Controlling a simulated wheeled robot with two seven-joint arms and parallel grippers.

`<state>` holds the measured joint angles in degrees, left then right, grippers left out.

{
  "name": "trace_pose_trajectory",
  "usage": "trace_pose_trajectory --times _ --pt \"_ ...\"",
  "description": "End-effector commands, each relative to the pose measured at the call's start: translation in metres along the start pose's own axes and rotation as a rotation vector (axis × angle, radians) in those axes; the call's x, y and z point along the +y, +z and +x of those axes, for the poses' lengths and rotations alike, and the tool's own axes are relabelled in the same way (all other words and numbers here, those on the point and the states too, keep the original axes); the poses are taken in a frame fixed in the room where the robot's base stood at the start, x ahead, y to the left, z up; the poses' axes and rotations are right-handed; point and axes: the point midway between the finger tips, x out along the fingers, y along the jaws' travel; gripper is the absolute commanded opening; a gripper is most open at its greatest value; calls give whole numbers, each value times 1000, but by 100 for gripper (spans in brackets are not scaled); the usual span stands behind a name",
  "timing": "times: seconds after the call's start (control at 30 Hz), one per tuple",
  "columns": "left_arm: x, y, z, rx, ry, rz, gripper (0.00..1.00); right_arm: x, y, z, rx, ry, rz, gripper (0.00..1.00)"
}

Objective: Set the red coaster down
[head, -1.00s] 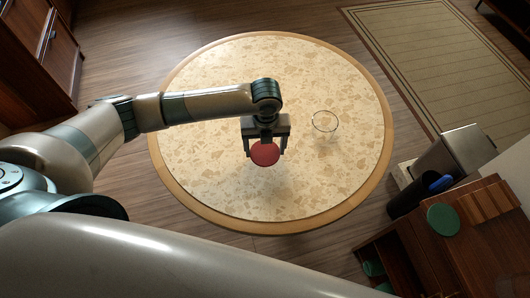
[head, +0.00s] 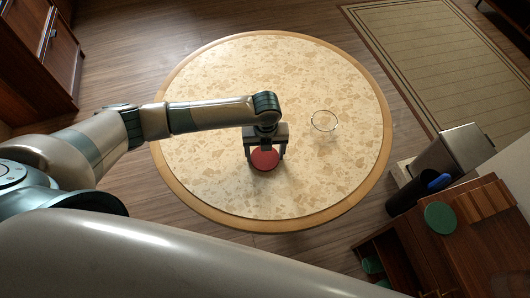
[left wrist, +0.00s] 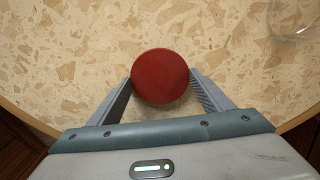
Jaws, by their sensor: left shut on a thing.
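The red coaster (head: 265,159) is a flat round disc. My left gripper (head: 265,155) is shut on it, with one finger at each side. The left wrist view shows the red coaster (left wrist: 160,76) between the fingertips of the left gripper (left wrist: 161,86), its face toward the camera. The coaster is over the near half of the round table (head: 330,180), which has a speckled cream top and a wooden rim. I cannot tell whether the coaster touches the tabletop. My right gripper is not in view.
A clear glass ring-shaped item (head: 324,121) stands on the table right of the gripper. A wooden cabinet (head: 470,250) with a green disc (head: 441,218) on it, a black bin (head: 415,192) and a metal box (head: 455,150) stand at the right. Most of the tabletop is bare.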

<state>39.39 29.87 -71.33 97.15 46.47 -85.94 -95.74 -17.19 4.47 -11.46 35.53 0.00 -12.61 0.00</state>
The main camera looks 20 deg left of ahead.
Motion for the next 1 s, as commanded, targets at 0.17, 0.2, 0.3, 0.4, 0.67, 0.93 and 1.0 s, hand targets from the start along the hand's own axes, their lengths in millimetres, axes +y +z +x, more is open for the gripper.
trace_pose_trajectory --times 0.17,0.2,0.3,0.4,0.67,0.93,1.0 --pt "0 0 6 0 0 0 51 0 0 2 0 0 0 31" --pt "0 -1 7 1 1 0 51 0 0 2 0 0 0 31" --pt "0 -1 7 1 1 0 92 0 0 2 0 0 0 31" --pt "0 -2 8 2 0 0 92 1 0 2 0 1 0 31" --pt "-1 -4 10 5 0 1 92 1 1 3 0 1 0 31" --pt "-1 -5 9 7 0 3 92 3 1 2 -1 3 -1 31" --pt "-1 -6 6 8 0 4 92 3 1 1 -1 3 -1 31"
